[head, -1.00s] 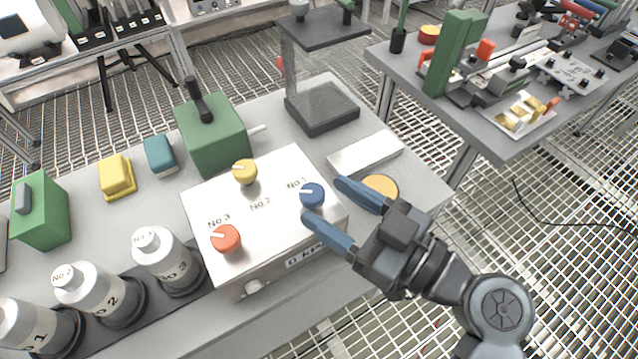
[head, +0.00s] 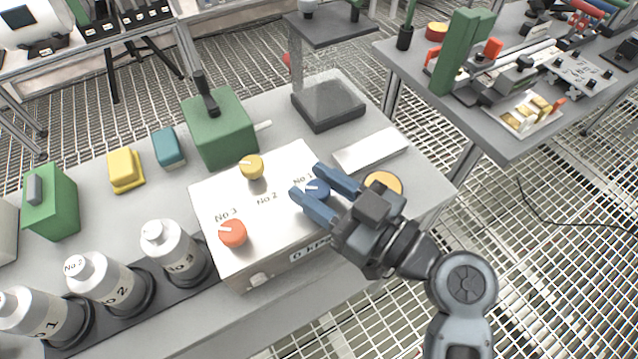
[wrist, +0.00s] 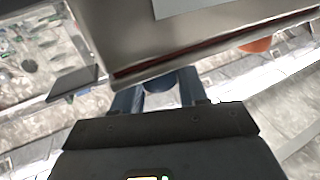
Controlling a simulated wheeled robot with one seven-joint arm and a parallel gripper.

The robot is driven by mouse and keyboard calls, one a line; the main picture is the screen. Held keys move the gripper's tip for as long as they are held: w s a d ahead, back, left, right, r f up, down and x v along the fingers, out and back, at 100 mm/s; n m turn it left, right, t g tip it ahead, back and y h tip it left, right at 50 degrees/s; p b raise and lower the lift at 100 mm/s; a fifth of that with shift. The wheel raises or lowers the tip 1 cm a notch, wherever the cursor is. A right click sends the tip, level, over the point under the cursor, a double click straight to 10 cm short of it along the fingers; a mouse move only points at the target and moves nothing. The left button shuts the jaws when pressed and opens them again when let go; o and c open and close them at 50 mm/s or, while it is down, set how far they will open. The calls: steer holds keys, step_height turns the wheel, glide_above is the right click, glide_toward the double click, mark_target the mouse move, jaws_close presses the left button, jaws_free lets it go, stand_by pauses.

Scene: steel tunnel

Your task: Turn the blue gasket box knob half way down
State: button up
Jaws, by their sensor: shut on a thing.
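The blue knob (head: 317,188) sits on the top face of the silver gasket box (head: 262,222), by the label No 1. A white pointer line shows on it, and part of it is hidden by my fingers. My gripper (head: 307,181) has its blue fingers on either side of the knob and is shut on it. In the wrist view the blue knob (wrist: 160,84) shows between the two fingers (wrist: 158,92), below the box edge. The box also carries a yellow knob (head: 251,167) by No 2 and a red knob (head: 233,233) by No 3.
Three white cylinders, one being (head: 176,252), stand left of the box in a dark rack. A green block (head: 218,130) with a black handle is behind the box. A flat light bar (head: 370,151) and an orange disc (head: 384,184) lie close to my gripper on the right.

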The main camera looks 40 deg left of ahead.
steer(key=shift+c, duration=1.4)
steer(key=shift+f+m+t, duration=0.1)
steer(key=shift+m+t, duration=0.2)
steer(key=shift+t, duration=0.1)
